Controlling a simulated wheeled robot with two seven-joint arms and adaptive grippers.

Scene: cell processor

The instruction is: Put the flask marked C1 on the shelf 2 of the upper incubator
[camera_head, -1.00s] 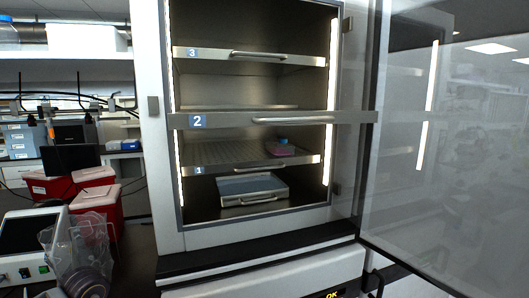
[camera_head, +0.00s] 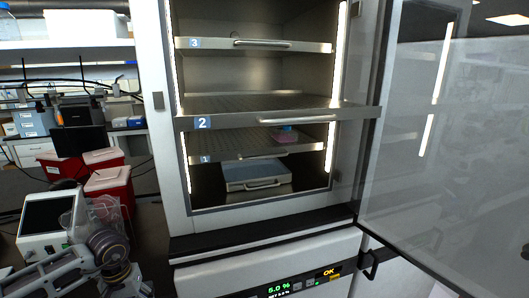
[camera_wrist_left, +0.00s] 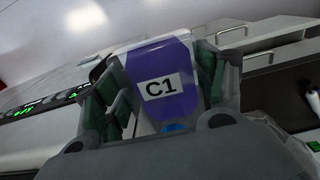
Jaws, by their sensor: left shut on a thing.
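The flask marked C1 (camera_wrist_left: 160,85) shows in the left wrist view, purple with a white label. My left gripper (camera_wrist_left: 163,80) is shut on it, one finger at each side. Part of my left arm shows at the lower left of the head view; the flask cannot be made out there. Shelf 2 (camera_head: 225,122) of the upper incubator (camera_head: 159,180) is pulled out past the other shelves, and its visible surface is bare. The incubator's glass door (camera_head: 450,150) stands open to the right. My right gripper is in neither current view.
Red boxes (camera_head: 105,185) and a device with a screen (camera_head: 42,222) are at left. A display panel (camera_head: 300,285) sits below.

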